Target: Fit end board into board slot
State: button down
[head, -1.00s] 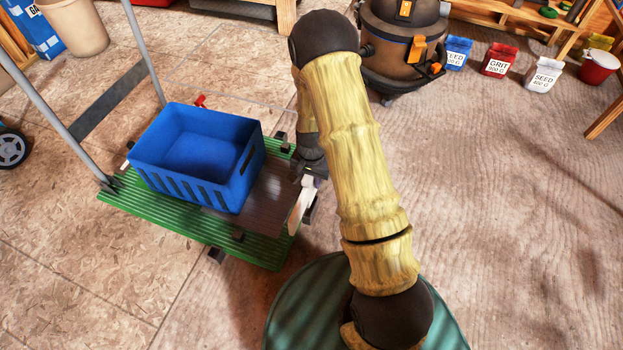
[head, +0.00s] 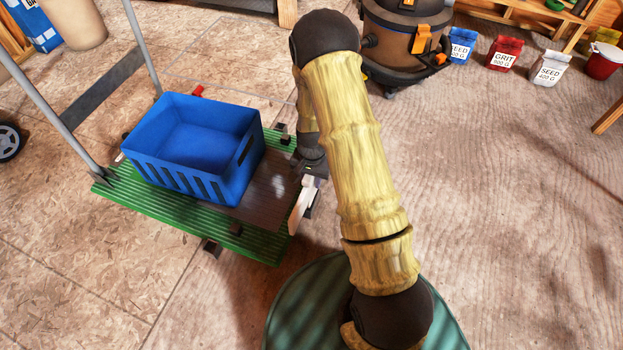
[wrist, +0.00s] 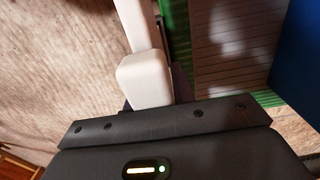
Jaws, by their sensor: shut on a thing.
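The end board (head: 300,206) is a pale narrow board at the right end of the green flatbed trolley (head: 190,222). My gripper (head: 311,184) is shut on it, and my arm covers part of this area. In the wrist view a pale strip (wrist: 134,22) runs up beyond a white block at my gripper (wrist: 143,78), left of the trolley's green edge. The board is beside the deck's right edge.
A blue crate (head: 225,187) stands on the trolley, close left of my gripper, with a dark brown panel (head: 262,202) beside it. Grey handle posts rise at the trolley's left. A shop vacuum (head: 405,45) and seed and grit bags (head: 503,56) stand behind. Floor to the right is clear.

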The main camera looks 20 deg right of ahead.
aim_at(312, 189)
jog(key=shift+f+b, duration=0.65)
jog(key=shift+f, duration=1.9)
jog(key=c, duration=1.1)
grip_release()
notch_tip(312, 189, up, 17)
jog(key=p, duration=0.9)
jog(key=shift+r, duration=0.2)
